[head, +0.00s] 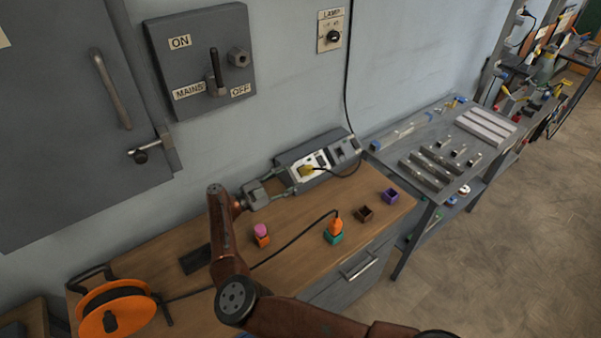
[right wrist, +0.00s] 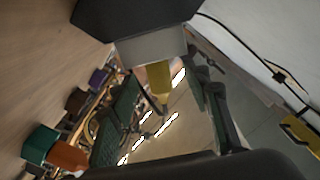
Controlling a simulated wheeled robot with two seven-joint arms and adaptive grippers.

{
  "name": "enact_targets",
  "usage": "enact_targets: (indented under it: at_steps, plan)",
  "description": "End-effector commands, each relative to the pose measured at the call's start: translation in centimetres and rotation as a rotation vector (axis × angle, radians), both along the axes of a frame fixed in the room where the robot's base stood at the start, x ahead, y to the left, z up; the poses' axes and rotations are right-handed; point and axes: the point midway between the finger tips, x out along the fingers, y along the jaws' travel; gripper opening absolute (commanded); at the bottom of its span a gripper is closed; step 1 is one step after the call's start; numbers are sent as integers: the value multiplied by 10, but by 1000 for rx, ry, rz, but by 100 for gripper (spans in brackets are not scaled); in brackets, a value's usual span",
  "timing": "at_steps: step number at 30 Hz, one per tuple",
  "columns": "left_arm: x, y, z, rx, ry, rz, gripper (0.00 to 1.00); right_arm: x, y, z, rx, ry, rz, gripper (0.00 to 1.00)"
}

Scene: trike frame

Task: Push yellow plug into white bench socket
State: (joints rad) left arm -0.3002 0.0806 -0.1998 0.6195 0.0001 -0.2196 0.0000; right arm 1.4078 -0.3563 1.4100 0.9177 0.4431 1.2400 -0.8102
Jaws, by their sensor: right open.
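The yellow plug (head: 307,170) is at the white bench socket (head: 319,159) on the grey box against the wall. A dark cable runs from it to the right. In the right wrist view the plug (right wrist: 158,78) meets the pale face of the box, with no gap that I can make out; how deep it sits I cannot tell. My right gripper (head: 297,179) is at the socket from the left, open, with one finger on either side of the plug. Its fingers also show apart in the right wrist view (right wrist: 165,95). My left gripper is not in view.
An orange cable reel (head: 92,318) is at the left. A grey parts table (head: 425,140) adjoins right.

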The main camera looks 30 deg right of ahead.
Motion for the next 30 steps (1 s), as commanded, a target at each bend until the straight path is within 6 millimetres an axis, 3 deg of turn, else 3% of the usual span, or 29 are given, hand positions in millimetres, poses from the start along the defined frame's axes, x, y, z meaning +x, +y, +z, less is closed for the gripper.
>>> enact_targets:
  at_steps: [6,11,30]
  plan:
    - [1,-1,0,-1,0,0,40,-3,41,0,0,1,3,44]
    - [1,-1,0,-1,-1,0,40,-4,57,0,0,1,0,44]
    - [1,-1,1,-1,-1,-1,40,-4,57,3,-6,-6,-2,44]
